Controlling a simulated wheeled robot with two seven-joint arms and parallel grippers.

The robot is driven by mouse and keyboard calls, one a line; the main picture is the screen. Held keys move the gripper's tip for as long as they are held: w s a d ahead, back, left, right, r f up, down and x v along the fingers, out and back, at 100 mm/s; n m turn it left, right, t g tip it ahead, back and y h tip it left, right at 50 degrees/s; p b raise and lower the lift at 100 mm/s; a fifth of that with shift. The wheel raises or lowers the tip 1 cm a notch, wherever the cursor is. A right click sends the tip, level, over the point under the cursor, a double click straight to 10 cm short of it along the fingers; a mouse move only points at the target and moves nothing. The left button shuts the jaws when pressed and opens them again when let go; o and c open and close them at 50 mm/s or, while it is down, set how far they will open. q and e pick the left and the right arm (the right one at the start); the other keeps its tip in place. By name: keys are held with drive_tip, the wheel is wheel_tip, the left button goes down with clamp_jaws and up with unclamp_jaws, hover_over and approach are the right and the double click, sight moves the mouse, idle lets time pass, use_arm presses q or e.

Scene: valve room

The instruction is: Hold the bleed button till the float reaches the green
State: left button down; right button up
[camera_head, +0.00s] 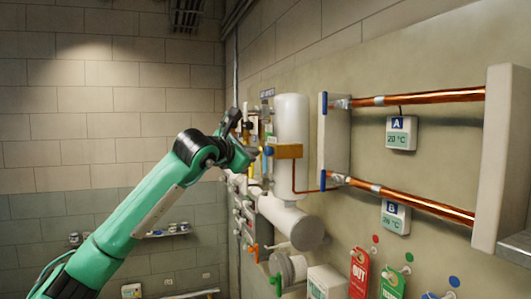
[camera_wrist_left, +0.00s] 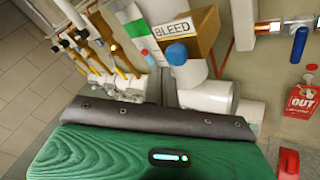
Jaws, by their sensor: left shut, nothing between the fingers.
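The blue bleed button (camera_wrist_left: 176,53) sits on a brown box (camera_wrist_left: 200,32) with a BLEED label, clear in the left wrist view. In the head view the button (camera_head: 268,150) is small, at the left side of its orange-brown box (camera_head: 289,151). My right gripper is in neither view.
A white cylinder (camera_head: 292,120) stands behind the box, with a thick white pipe (camera_head: 290,220) below. Copper pipes (camera_head: 430,97) run along the wall to the right. Red OUT (camera_head: 359,272) and green (camera_head: 392,285) tags hang at lower right. Open space lies left of my arm.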

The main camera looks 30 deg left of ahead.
use_arm(q)
drive_tip(key=shift+w+d, duration=0.1)
drive_tip(key=shift+w+d, duration=0.2)
drive_tip(key=shift+w, duration=0.05)
drive_tip(key=shift+w+d, duration=0.3)
drive_tip(key=shift+w, duration=0.05)
idle(1.0)
idle(2.9)
drive_tip(key=shift+s+a+b, duration=0.55)
drive_tip(key=shift+s+b, duration=0.05)
drive_tip(key=shift+s, duration=0.1)
drive_tip(key=shift+a, duration=0.1)
drive_tip(key=shift+s+a+b, duration=0.55)
drive_tip(key=shift+s+a, duration=0.25)
drive_tip(key=shift+s, duration=0.15)
drive_tip(key=shift+s+a+b, duration=0.5)
drive_tip(key=shift+s+a, duration=0.25)
drive_tip(key=shift+s, duration=0.2)
